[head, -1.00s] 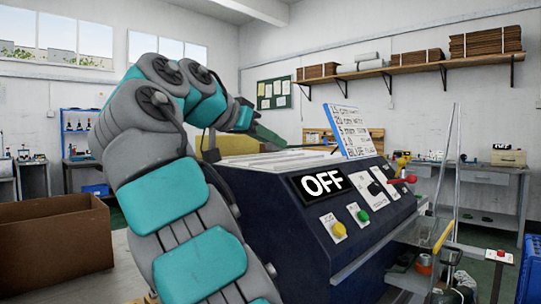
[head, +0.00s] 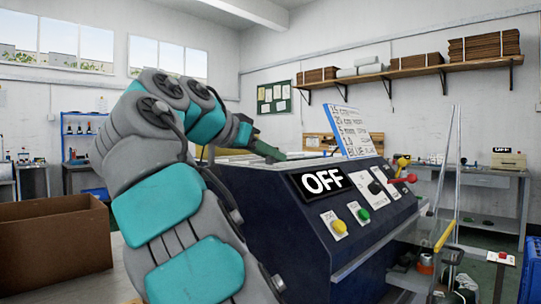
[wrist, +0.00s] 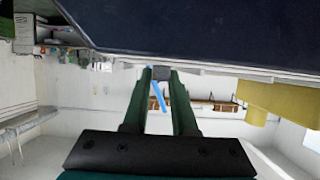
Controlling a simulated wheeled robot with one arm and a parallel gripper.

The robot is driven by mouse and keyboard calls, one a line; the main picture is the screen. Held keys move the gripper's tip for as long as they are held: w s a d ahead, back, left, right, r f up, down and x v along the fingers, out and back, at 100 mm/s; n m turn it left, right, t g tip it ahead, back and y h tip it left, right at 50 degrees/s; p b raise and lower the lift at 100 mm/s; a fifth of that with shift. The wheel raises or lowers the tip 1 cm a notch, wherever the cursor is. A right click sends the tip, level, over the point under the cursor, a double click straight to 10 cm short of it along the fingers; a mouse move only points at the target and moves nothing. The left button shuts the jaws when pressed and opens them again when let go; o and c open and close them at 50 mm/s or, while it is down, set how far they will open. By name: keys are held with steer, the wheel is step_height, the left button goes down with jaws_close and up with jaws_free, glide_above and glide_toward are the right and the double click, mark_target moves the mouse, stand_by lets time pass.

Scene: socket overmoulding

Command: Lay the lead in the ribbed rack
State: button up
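My gripper (head: 272,152) is low over the top of the dark blue machine (head: 285,215), tipped down towards its pale top surface. In the wrist view its two green fingers (wrist: 160,80) stand apart. A small dark grey block (wrist: 161,73) shows between the fingertips; I cannot tell whether it is gripped or lies beyond them. I cannot make out the lead for certain in either view. I cannot identify a ribbed rack for certain; the pale machine top is mostly hidden behind my arm.
A written sign (head: 351,131) stands on the machine, whose panel reads OFF. A yellow thing (wrist: 285,105) is beside the machine. An open cardboard box (head: 50,245) is at the left. A shelf (head: 415,72) with boxes and benches line the walls.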

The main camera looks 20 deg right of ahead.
steer(key=shift+o, duration=0.7)
steer(key=shift+r, duration=0.25)
steer(key=p+v, duration=0.1)
steer(key=v, duration=0.6)
steer(key=shift+p, duration=0.35)
steer(key=shift+s+a, duration=0.15)
steer(key=shift+a, duration=0.05)
stand_by(0.4)
